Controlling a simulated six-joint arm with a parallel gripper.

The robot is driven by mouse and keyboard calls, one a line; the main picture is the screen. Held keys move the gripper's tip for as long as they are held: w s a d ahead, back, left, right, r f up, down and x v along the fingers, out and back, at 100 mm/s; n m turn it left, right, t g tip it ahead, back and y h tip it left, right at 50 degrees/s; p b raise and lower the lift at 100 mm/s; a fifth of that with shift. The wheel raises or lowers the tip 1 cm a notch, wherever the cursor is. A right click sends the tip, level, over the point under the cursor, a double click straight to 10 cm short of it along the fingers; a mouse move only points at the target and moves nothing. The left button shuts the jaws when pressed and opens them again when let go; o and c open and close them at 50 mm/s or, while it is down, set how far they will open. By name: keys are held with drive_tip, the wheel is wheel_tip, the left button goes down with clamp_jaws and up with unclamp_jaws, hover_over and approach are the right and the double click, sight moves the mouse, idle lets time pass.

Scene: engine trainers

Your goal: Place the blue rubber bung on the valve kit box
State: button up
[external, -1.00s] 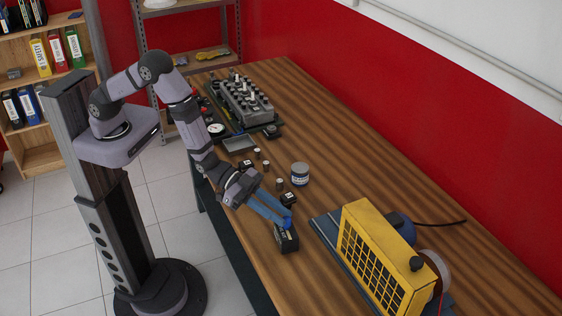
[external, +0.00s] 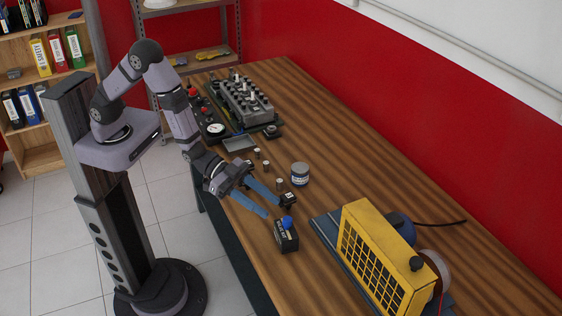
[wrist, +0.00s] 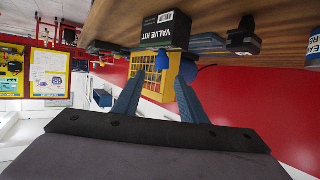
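The blue rubber bung (external: 287,222) sits on top of the black valve kit box (external: 286,239) on the table. My gripper (external: 275,209) is open and empty, with its two blue fingers spread apart just behind the bung, on the arm's side. In the wrist view, the bung (wrist: 163,58) shows against the edge of the valve kit box (wrist: 166,31), beyond and between the spread fingertips (wrist: 157,84). A clear gap shows between the fingers and the bung.
A small black box (external: 289,200) stands close to the right finger. A round tin (external: 300,174) and small metal cylinders (external: 279,183) stand farther back. A yellow engine unit (external: 385,260) is at the right. The engine head (external: 245,103) is at the far end.

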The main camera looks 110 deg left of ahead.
drive_tip(key=b+v, duration=0.1)
drive_tip(key=v, duration=0.6)
drive_tip(key=shift+b, duration=0.35)
drive_tip(key=s+a+f+n+g+y, duration=0.1)
drive_tip(key=s+a+f+g, duration=0.1)
drive_tip(key=s+g, duration=0.25)
drive_tip(key=s+a+f+g+y, duration=0.1)
drive_tip(key=s+a+f+g, duration=0.2)
drive_tip(key=s, duration=0.3)
drive_tip(key=s+r+n+g, duration=0.1)
drive_tip(key=s+g, duration=0.5)
drive_tip(key=s, duration=1.1)
drive_tip(key=shift+s+a+y, duration=0.15)
drive_tip(key=shift+a+y, duration=0.15)
drive_tip(key=shift+a, duration=0.15)
